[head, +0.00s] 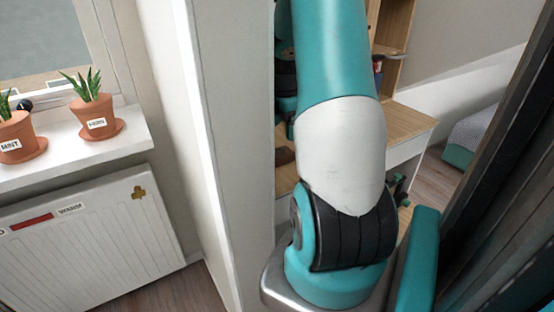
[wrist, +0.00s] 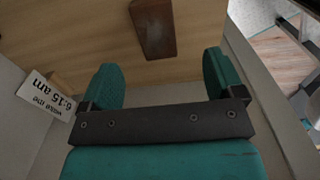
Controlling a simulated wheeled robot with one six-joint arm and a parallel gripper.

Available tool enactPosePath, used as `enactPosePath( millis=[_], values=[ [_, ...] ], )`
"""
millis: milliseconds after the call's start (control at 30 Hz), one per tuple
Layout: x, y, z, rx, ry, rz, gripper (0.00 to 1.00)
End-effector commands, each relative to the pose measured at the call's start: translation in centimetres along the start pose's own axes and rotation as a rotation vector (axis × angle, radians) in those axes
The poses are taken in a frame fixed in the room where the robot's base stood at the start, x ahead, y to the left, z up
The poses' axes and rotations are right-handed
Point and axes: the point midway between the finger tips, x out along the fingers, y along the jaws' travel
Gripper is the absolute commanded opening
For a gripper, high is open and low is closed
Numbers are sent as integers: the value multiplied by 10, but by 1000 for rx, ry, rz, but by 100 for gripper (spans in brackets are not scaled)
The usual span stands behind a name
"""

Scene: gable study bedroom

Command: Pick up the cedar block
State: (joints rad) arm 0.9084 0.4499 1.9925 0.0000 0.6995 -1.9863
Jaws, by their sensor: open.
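The cedar block (wrist: 155,28) is a dark reddish-brown oblong lying on a pale wooden surface (wrist: 85,38), at the top middle of the wrist view. My gripper (wrist: 160,64) shows in the same view with its two teal fingers wide apart and nothing between them. The block lies beyond the fingertips, roughly centred on the gap and apart from both fingers. In the head view my arm covers much of the desk (head: 410,122), and a small brown patch left of the arm may be the block.
In the head view, two potted plants stand on the sill (head: 70,150) above a radiator (head: 95,240). A pale wall edge (head: 235,150) rises close left of my arm.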

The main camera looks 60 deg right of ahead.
Motion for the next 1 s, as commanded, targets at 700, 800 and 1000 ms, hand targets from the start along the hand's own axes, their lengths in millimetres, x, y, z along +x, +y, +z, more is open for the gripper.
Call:
enactPosePath(
  millis=[700, 800, 1000],
  values=[
    [84, 8, -6, -3, 0, -1, 87],
    [85, 8, -6, -3, 0, 0, 87],
    [84, 8, -6, -3, 0, 0, 73]
  ],
)
